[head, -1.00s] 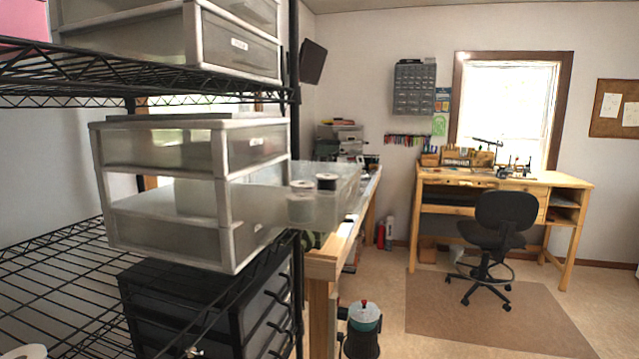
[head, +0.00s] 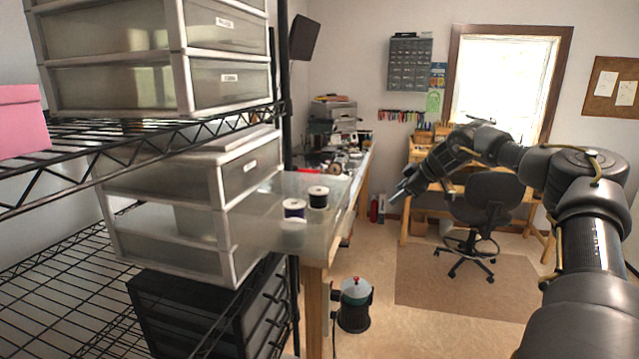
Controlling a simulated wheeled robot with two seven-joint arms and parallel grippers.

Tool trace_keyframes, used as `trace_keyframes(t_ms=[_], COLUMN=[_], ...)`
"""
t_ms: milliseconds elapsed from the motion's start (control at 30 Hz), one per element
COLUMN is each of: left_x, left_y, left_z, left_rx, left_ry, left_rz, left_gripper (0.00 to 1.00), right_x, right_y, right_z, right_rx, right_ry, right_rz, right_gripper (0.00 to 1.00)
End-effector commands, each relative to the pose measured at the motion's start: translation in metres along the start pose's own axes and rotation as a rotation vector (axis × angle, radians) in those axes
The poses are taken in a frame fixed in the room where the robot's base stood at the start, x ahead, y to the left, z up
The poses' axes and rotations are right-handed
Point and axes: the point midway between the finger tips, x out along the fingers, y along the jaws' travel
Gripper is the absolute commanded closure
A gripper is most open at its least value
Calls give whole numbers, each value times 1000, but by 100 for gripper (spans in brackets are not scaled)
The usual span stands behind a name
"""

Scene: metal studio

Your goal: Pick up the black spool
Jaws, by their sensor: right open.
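The black spool (head: 318,200) stands upright with its light top facing up, in the pulled-out translucent drawer (head: 262,232) of the plastic drawer unit on the wire rack. A dark purple spool (head: 294,211) with a light top stands just left of it. My right gripper (head: 397,194) is in the air to the right of the spools, pointing left and clear of the drawer. It is open, and nothing shows between its small fingers. My left gripper is out of view.
The black wire rack's upper shelf (head: 160,142) with a drawer unit and a pink box (head: 20,120) overhangs on the left. A workbench (head: 354,200) stands behind the drawer. A dark pot (head: 354,305) is on the floor.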

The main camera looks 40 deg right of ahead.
Motion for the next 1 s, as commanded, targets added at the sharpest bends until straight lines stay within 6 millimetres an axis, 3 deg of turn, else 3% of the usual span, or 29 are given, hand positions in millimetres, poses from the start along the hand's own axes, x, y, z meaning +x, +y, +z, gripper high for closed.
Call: trace_keyframes(t_ms=[33, 100, 200, 233, 400, 500, 700, 1000], left_x=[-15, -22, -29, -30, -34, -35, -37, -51], left_y=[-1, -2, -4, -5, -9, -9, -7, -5], left_z=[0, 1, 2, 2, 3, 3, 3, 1], left_rx=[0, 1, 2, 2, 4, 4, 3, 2], left_ry=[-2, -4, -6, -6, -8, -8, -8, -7], left_rz=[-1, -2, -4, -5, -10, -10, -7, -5], left_gripper=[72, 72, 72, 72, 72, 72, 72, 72], right_x=[-25, -46, -65, -70, -90, -95, -93, -55], right_y=[-16, -45, -92, -106, -163, -178, -184, -194], right_z=[-62, -121, -174, -183, -207, -212, -212, -199], right_rx=[-53, -92, -85, -55, 98, 143, 161, 161], right_ry=[-21, -58, -126, -154, -285, -327, -341, -340], right_rz=[-32, -74, -135, -157, -223, -233, -237, -236], right_gripper=[45, 45, 45, 45, 45, 45, 45, 45])
